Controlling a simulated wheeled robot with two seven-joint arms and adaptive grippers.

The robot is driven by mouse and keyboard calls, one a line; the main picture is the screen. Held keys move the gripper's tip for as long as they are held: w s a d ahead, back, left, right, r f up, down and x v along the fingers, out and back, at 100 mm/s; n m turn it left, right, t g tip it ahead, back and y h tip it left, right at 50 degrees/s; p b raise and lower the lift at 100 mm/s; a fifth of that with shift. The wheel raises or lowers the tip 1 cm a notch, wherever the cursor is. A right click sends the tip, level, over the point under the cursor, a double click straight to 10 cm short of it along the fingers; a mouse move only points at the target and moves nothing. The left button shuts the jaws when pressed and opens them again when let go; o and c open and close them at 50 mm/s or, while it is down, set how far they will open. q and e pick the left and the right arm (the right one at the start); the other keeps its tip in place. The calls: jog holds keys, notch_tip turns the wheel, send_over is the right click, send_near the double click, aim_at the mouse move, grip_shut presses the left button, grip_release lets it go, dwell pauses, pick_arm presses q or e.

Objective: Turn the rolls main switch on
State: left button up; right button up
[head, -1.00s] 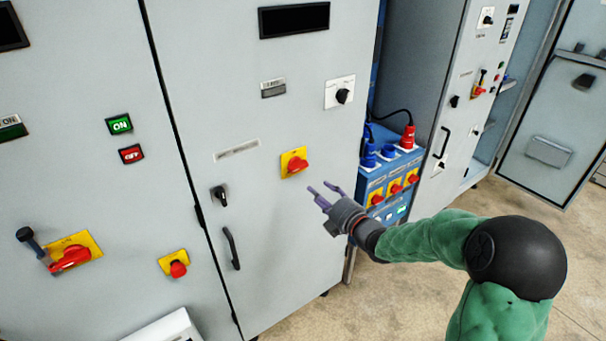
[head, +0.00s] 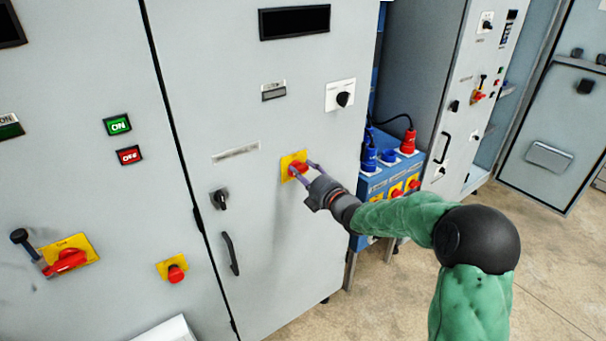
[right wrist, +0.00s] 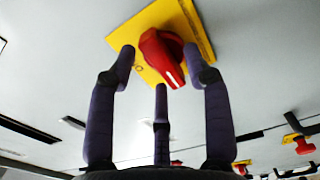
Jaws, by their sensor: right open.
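A red rotary switch knob on a yellow plate (head: 289,161) is mounted on the grey cabinet door in the middle of the head view. My right gripper (head: 301,170) is at this switch with its fingers spread around the knob. In the right wrist view the red knob (right wrist: 163,55) lies between the tips of the open fingers (right wrist: 164,80), in front of the yellow plate (right wrist: 195,22). I cannot tell whether the fingers touch the knob. The plate's lettering is too small to read. My left gripper is not in view.
A larger red switch (head: 68,261) and a red button on yellow (head: 176,270) sit on the left cabinet. A black door handle (head: 230,254) and a black key-like knob (head: 219,199) are left of my gripper. A blue socket box (head: 375,186) stands to the right.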

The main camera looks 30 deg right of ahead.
jog(key=shift+w, duration=0.15)
jog(key=shift+c, duration=0.2)
grip_shut()
